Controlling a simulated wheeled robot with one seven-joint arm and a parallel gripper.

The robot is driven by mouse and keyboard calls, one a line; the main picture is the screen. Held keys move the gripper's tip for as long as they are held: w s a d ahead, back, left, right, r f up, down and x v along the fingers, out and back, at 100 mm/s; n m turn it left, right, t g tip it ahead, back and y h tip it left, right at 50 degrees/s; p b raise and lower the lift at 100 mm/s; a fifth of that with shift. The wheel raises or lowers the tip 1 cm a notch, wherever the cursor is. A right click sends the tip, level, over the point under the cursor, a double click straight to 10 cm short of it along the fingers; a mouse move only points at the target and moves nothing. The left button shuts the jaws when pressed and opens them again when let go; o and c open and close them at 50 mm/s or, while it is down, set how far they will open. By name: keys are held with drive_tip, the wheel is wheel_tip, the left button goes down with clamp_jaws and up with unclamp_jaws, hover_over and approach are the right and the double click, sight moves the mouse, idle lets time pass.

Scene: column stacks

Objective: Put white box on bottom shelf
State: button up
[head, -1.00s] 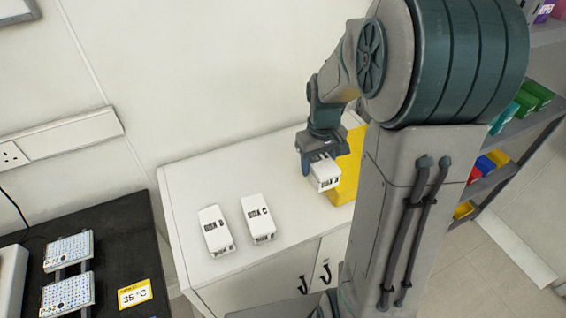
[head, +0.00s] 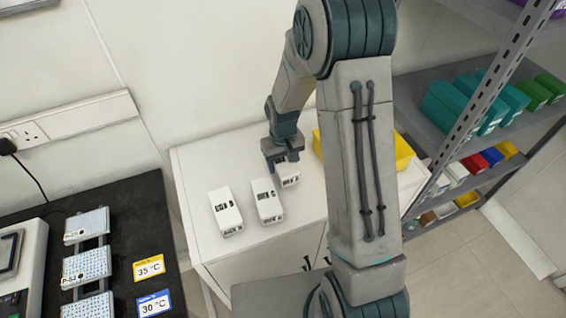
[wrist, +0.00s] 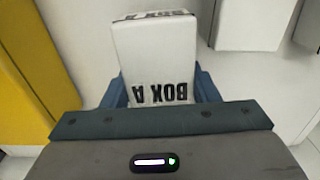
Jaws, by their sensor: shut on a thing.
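My gripper (head: 283,160) is shut on a white box (head: 288,174) above the white cabinet top. In the wrist view the held white box (wrist: 155,60) carries the label "BOX A", and the blue fingers of my gripper (wrist: 160,88) are on both of its sides. The shelf rack stands at the right; its bottom shelf (head: 432,230) holds small coloured bins and is partly hidden by my arm and the rack's post.
Two white boxes, one (head: 226,211) and another marked C (head: 267,201), lie on the white cabinet (head: 190,185). A yellow bin (head: 404,152) stands behind my arm. A black bench (head: 130,215) is at the left. Floor is clear at the lower right.

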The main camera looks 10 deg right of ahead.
drive_tip(key=shift+f, duration=0.55)
drive_tip(key=shift+f, duration=0.2)
drive_tip(key=o, duration=1.2)
drive_tip(key=shift+c, duration=0.2)
drive_tip(key=shift+r, duration=0.1)
